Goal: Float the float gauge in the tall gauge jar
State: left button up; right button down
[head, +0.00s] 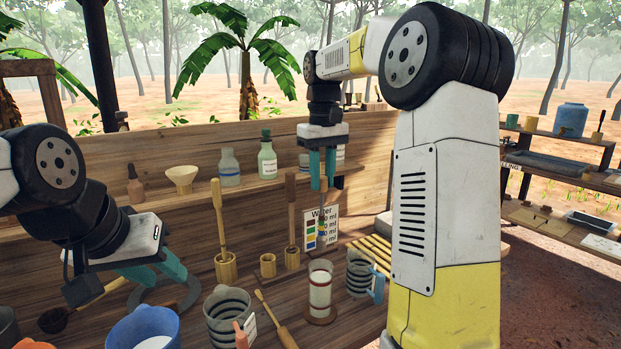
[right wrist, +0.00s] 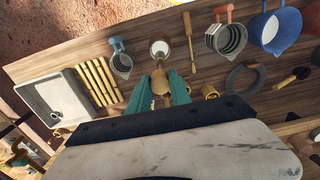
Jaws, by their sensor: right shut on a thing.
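My right gripper (head: 322,182) points down above the counter and is shut on the float gauge (head: 322,220), a slim piece hanging below the fingers. In the right wrist view its brown part (right wrist: 160,84) shows between my teal fingertips (right wrist: 158,92). The tall gauge jar (head: 320,288), clear with whitish liquid, stands upright on the counter. In the head view the float gauge is above and behind the jar, apart from it. The jar (right wrist: 160,48) lies just beyond the fingertips in the wrist view. My left gripper (head: 168,277) is open and empty, low at the left.
A grey ring (head: 168,297) lies under my left gripper. Striped jugs (head: 228,310) (head: 359,273) flank the jar. A blue basin (head: 145,328) is front left. Wooden pestles and cups (head: 225,265) stand behind, beside a colour-marked card (head: 326,226). A slatted rack (head: 368,250) is at right.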

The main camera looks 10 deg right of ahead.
aim_at(321, 238)
jog(key=shift+f, duration=1.95)
jog(key=shift+f, duration=3.85)
jog(key=shift+f, duration=1.5)
